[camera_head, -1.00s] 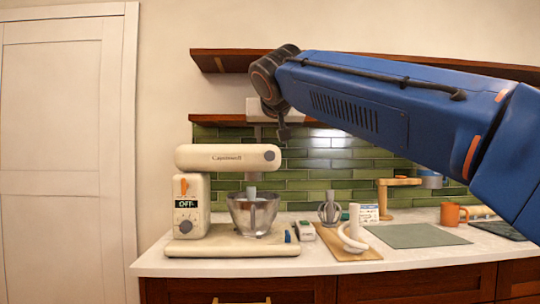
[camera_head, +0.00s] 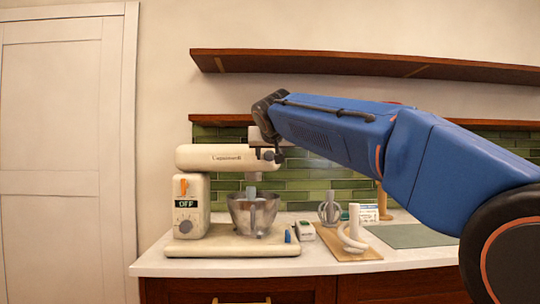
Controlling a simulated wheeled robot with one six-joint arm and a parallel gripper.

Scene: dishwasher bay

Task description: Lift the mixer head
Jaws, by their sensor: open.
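A cream stand mixer stands at the left end of the counter. Its mixer head (camera_head: 212,157) is level above a metal bowl (camera_head: 254,213). The base column (camera_head: 191,205) has a small display reading OFF and an orange lever. My gripper (camera_head: 272,156) is at the right end of the mixer head, in front of its round end cap. It is open, with nothing seen between its fingers. I cannot tell whether it touches the head. My blue arm reaches in from the right and hides part of the back wall.
A wooden board (camera_head: 345,245) with a white curved attachment (camera_head: 352,230) lies right of the mixer. A whisk attachment (camera_head: 329,208) and a small white device (camera_head: 305,231) stand near the bowl. A grey-green mat (camera_head: 412,236) lies further right. Wooden shelves (camera_head: 330,63) hang above.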

